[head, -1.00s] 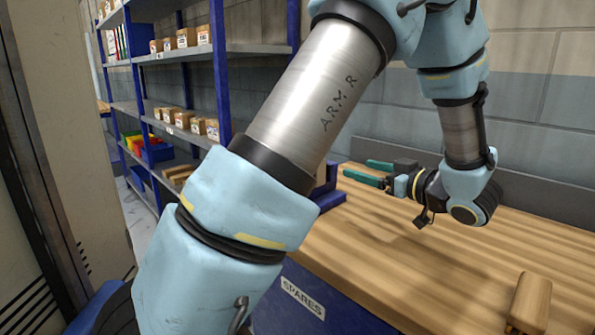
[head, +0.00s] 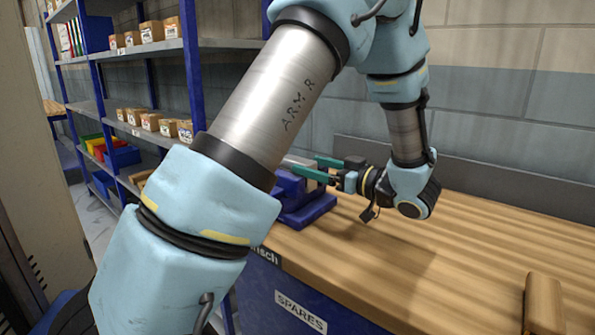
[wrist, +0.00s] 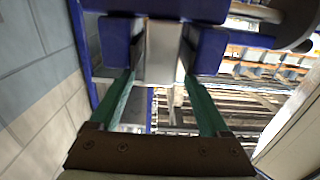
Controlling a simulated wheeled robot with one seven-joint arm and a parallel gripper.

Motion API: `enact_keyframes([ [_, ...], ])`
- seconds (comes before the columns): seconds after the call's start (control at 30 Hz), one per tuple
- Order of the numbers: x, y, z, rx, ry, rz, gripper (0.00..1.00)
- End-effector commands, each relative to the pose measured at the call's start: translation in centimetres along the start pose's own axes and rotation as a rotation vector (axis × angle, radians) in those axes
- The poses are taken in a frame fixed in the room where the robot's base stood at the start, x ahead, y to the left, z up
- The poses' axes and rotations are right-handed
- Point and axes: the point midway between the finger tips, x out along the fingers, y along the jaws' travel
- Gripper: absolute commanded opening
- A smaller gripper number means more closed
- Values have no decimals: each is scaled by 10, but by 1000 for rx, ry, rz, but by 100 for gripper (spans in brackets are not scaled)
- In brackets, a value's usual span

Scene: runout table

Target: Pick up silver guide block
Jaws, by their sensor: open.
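A blue vise (head: 308,208) stands on the wooden bench near its left end. A silver block (head: 297,160), which looks like the guide block, shows at the top of the vise, partly hidden by my arm and fingers. In the wrist view the silver block (wrist: 161,50) sits between the blue vise jaws (wrist: 208,50). My gripper (head: 305,164) is open with green fingers pointing at the vise. In the wrist view my gripper (wrist: 157,76) has its fingertips on either side of the block's near end; contact cannot be told.
The wooden bench top (head: 450,250) is mostly clear. A wooden block (head: 543,300) lies at its right front. A shelf rack (head: 140,60) with small boxes stands behind at left. A grey wall runs behind the bench.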

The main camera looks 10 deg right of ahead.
Motion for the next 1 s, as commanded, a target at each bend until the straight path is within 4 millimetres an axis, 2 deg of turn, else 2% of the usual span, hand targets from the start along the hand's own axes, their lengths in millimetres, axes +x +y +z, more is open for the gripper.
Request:
enact_keyframes([
  [0.33, 45, 0, -6, 1, 1, -4, 80],
  [0.6, 49, 1, -4, 0, 0, 0, 79],
  [1.0, 49, 1, -4, 0, 0, -1, 34],
])
